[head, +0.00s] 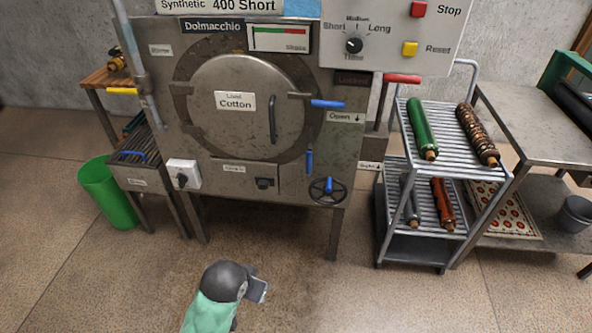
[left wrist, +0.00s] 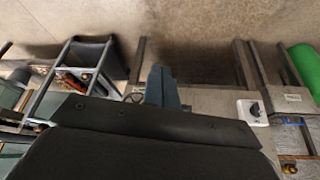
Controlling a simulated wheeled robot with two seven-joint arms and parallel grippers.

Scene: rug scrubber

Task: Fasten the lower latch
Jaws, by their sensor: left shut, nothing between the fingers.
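The grey scrubber machine (head: 345,150) has a round door (head: 215,125) labelled "Load Cotton", which looks closed. At the door's right is a horizontal blue-handled lever (head: 327,104) above an "Open" label with a down arrow. Below it a second blue handle (head: 309,160) hangs vertically beside the door's lower right; it looks like the lower latch, but whether it is engaged is too small to tell. My left gripper (head: 258,289) is low in front of the machine, well away from both handles. Its fingers (left wrist: 160,88) are shut and empty in the left wrist view. My right gripper is not in view.
A wire cart (head: 412,225) with colored rolls stands to the right, next to a metal table (head: 530,130). A green bin (head: 108,193) stands at left. The floor in front of the machine is clear.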

